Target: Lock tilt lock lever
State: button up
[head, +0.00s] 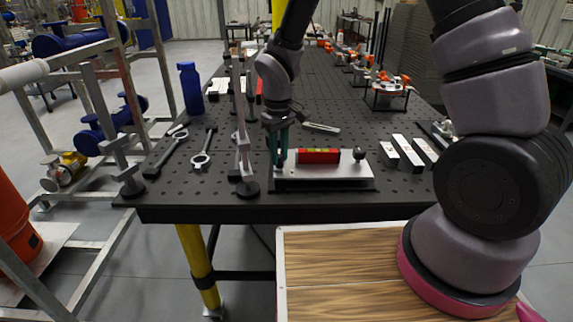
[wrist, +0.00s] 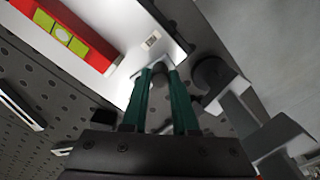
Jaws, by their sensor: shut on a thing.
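A silver tilt plate (head: 345,181) sits on the near edge of the black perforated table. A red spirit level with a yellow vial window (head: 319,156) lies on it; the level also shows in the wrist view (wrist: 62,36). A dark round knob (head: 359,155) stands at the plate's right end. My gripper (head: 278,162) reaches down at the plate's left end. In the wrist view its green fingers (wrist: 160,76) are closed around a small dark rounded part (wrist: 163,76), seemingly the tilt lock lever. The fingers hide most of it, so its angle is unclear.
A grey upright clamp (head: 243,150) stands just left of my gripper. Wrenches (head: 203,152) lie farther left, with a blue bottle (head: 191,90) behind. Light rectangular blocks (head: 408,153) lie right of the plate. The table's front edge (head: 320,208) is close.

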jog(key=shift+a, duration=0.15)
jog(key=shift+w+a, duration=0.15)
jog(key=shift+a, duration=0.3)
dwell(0.3)
jog(key=shift+w+a, duration=0.25)
